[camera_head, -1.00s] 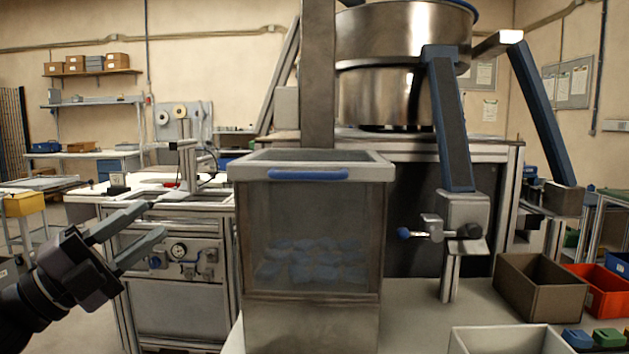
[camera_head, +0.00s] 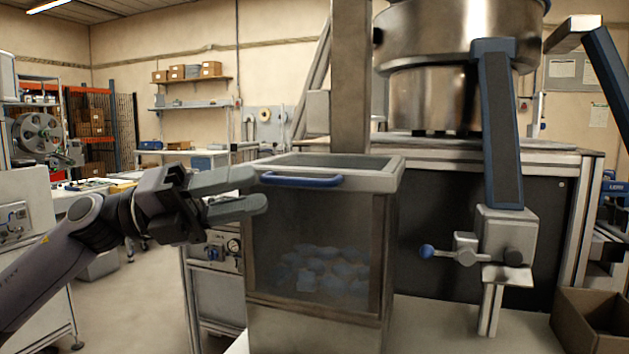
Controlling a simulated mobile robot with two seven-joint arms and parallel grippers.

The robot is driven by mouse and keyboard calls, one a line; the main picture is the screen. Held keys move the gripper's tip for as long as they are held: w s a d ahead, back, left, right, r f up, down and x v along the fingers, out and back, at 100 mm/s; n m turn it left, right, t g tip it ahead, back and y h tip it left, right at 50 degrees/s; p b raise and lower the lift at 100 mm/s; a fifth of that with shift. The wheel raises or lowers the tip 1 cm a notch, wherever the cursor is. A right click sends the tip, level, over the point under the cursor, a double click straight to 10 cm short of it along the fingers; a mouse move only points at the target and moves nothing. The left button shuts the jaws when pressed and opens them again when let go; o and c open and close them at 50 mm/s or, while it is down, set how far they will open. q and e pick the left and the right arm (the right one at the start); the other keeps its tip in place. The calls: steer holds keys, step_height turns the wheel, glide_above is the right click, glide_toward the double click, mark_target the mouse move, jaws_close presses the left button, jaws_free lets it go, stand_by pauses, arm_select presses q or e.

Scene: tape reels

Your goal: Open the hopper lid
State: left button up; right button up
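The hopper (camera_head: 318,222) is a grey box with a see-through front, and several bluish parts lie inside it. Its lid (camera_head: 390,182) has a light frame and lies shut on top. A blue bar handle (camera_head: 301,180) runs along the lid's front edge. My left gripper (camera_head: 262,190) is open and empty, its two fingers pointing right. The fingertips are at the left end of the handle in the picture, in front of the hopper's upper left corner. I cannot tell whether they touch it. My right gripper is out of view.
A steel bowl feeder (camera_head: 455,40) stands behind the hopper. A blue-edged chute (camera_head: 500,130) and a bracket with a blue knob (camera_head: 427,251) are to the right. A brown bin (camera_head: 590,325) sits at lower right. A post (camera_head: 350,75) rises behind the lid.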

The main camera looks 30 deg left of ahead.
mark_target(282, 182)
arm_select(q)
steer(key=shift+p+x, duration=0.65)
steer(key=shift+x, duration=0.6)
steer(key=shift+w+d+r+p, duration=0.3)
steer(key=shift+d+r+p, duration=0.05)
steer(key=shift+d+p, duration=0.2)
steer(key=shift+w+d+r+p, duration=0.15)
steer(key=shift+w+d+p, duration=0.15)
steer(key=shift+d+p, duration=0.15)
steer(key=shift+w+d+p, duration=0.3)
steer(key=shift+d+p, duration=0.15)
steer(key=shift+p, duration=0.05)
steer(key=shift+w+d+p, duration=0.3)
steer(key=shift+d+p, duration=0.05)
steer(key=shift+d, duration=0.1)
jaws_close()
